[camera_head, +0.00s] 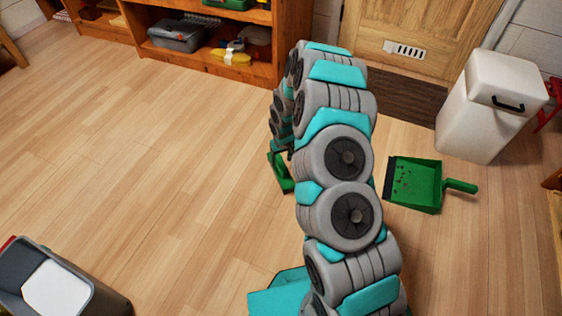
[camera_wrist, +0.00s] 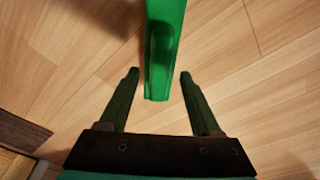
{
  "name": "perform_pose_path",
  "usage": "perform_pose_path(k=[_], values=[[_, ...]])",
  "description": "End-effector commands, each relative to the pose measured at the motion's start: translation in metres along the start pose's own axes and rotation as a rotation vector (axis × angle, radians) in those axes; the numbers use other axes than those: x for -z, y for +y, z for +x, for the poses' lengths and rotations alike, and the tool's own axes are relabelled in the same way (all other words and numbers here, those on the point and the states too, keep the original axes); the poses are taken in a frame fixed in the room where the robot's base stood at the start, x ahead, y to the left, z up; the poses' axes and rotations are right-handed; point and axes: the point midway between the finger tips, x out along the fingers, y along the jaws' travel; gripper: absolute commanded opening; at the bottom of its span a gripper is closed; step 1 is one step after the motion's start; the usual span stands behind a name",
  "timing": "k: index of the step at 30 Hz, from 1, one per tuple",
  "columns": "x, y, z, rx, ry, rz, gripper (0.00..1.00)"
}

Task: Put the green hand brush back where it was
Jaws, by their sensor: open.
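The green hand brush (camera_head: 281,173) is on the wooden floor, left of my arm and partly hidden by it in the head view. In the wrist view the brush (camera_wrist: 163,45) shows as a long green handle coming down from the top edge. My gripper (camera_wrist: 159,74) is open, with a finger on each side of the handle's end and gaps on both sides. I cannot tell how far above or below the fingertips the handle is. My arm hides most of the gripper in the head view. A green dustpan (camera_head: 415,186) with dark bits in it lies right of my arm.
A white bin (camera_head: 491,105) stands behind the dustpan, near a wooden door (camera_head: 425,35). A wooden shelf (camera_head: 200,60) holding boxes and other items is at the back. A grey bin (camera_head: 95,292) is at bottom left. The floor at left is clear.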

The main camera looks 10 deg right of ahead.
Motion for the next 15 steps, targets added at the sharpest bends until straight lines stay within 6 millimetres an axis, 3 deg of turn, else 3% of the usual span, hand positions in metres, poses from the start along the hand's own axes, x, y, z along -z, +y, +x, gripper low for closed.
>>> perform_pose_path(k=[9, 15], values=[[0.002, 0.0, -0.06, 0.0, 0.005, 0.001, 0.65], [0.001, 0.001, -0.087, -0.001, 0.003, -0.001, 0.65]])
